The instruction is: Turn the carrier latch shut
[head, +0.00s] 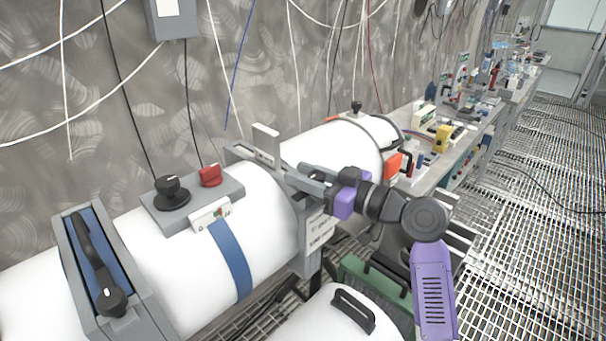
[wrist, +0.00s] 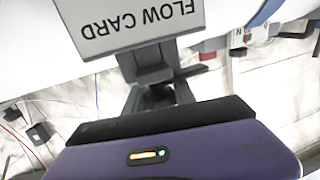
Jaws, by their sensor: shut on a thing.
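The grey carrier latch (head: 267,143) sits on a grey collar around the white tube, with a flat plate standing up at its far end. My gripper (head: 308,180) reaches in from the right at the collar, its jaws shut on a grey part that I take to be the latch. The fingers hide most of the grip. In the wrist view, my gripper (wrist: 158,95) points at grey metal below a white sign (wrist: 140,25) reading FLOW CARD, upside down. That sign also hangs on the tube's front in the head view (head: 319,230).
A grey panel with a black knob (head: 172,192) and a red knob (head: 211,175) tops the tube. A black lever (head: 95,265) lies on a blue-grey band at left. A white lidded container (head: 335,315) stands below.

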